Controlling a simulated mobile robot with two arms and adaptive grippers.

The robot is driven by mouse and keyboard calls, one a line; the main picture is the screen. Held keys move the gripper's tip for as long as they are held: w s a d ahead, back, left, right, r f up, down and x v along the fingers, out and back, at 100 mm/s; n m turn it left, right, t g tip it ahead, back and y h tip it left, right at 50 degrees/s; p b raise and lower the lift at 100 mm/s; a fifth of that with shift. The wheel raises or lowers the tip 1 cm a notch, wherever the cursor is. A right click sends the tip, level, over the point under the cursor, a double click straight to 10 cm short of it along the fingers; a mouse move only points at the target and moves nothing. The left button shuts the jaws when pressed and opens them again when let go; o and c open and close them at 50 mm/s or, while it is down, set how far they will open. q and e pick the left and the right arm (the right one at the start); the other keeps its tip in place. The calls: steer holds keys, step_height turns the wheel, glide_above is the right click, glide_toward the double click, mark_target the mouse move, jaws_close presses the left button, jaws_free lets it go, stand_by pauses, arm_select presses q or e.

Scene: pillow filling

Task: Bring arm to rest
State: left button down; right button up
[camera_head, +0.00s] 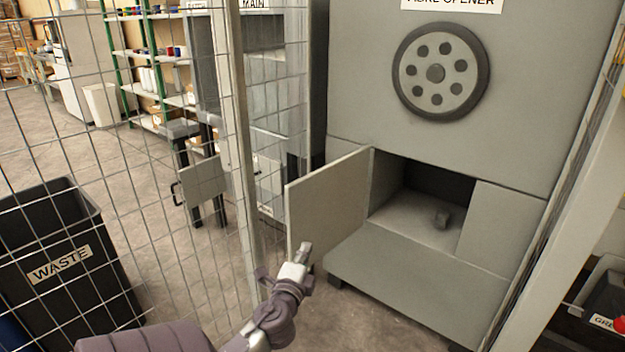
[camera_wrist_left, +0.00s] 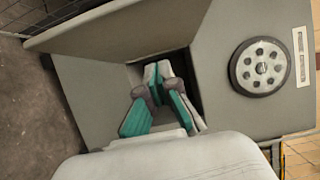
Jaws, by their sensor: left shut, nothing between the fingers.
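My left arm comes in from the bottom left in the head view. My left gripper (camera_head: 304,250) is in front of the fibre opener's open door (camera_head: 322,204), at its lower edge; I cannot tell whether they touch. In the left wrist view the left gripper (camera_wrist_left: 158,72) is shut and empty, its fingertips lying over the dark opening of the machine. My right gripper is not in view.
Bare floor shows below the door.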

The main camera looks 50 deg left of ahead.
arm_select(q)
steer(key=s+d+f+n+g+h, duration=0.3)
steer(key=s+d+f+n, duration=0.1)
steer(key=d+f, duration=0.45)
steer(key=s+d+f+n+g+h, duration=0.2)
steer(key=s+d+f+n+g, duration=0.15)
steer(key=d+f, duration=0.5)
steer(key=s+d+f+n+g+h, duration=0.1)
steer(key=s+d+f+g+h, duration=0.3)
steer(key=d, duration=0.4)
steer(key=s+d+f+g+h, duration=0.1)
steer(key=s+d+f+h, duration=0.1)
steer(key=s+d+f, duration=0.45)
steer(key=s+a+f+g+p, duration=0.1)
steer(key=s+f+p, duration=0.3)
steer(key=s+p, duration=0.4)
steer(key=s+a+f+g+p, duration=0.1)
steer(key=s+f+p, duration=0.3)
steer(key=s+p, duration=0.5)
steer(key=shift+s+a+f+p, duration=0.15)
steer(key=shift+p, duration=0.75)
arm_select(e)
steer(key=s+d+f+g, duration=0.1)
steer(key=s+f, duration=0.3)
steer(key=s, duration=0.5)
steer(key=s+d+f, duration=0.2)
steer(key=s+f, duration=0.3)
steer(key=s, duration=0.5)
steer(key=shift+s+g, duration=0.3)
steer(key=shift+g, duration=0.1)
